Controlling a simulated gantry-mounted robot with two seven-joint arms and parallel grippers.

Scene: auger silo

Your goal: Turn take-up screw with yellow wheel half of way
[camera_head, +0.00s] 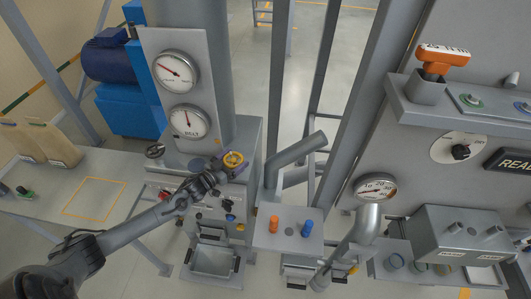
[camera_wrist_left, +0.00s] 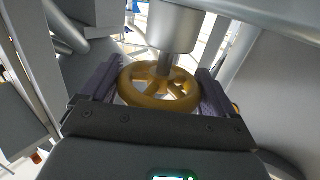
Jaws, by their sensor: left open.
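The yellow wheel (camera_head: 233,159) is on the take-up screw, on the grey housing below the two dial gauges. In the left wrist view the wheel (camera_wrist_left: 160,102) shows its spokes and the grey shaft (camera_wrist_left: 165,66) at its middle. My left gripper (camera_head: 224,167) is at the wheel. In the left wrist view its two dark fingers (camera_wrist_left: 158,80) stand apart, one on each side of the rim. I cannot tell whether either finger touches the rim. My right gripper is not in view.
The belt gauge (camera_head: 187,121) and another gauge (camera_head: 175,72) sit above the wheel. A grey sloping pipe (camera_head: 297,148) is close on the right. An orange knob (camera_head: 274,223) and a blue knob (camera_head: 307,228) stand below. A blue motor (camera_head: 108,60) is at the back left.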

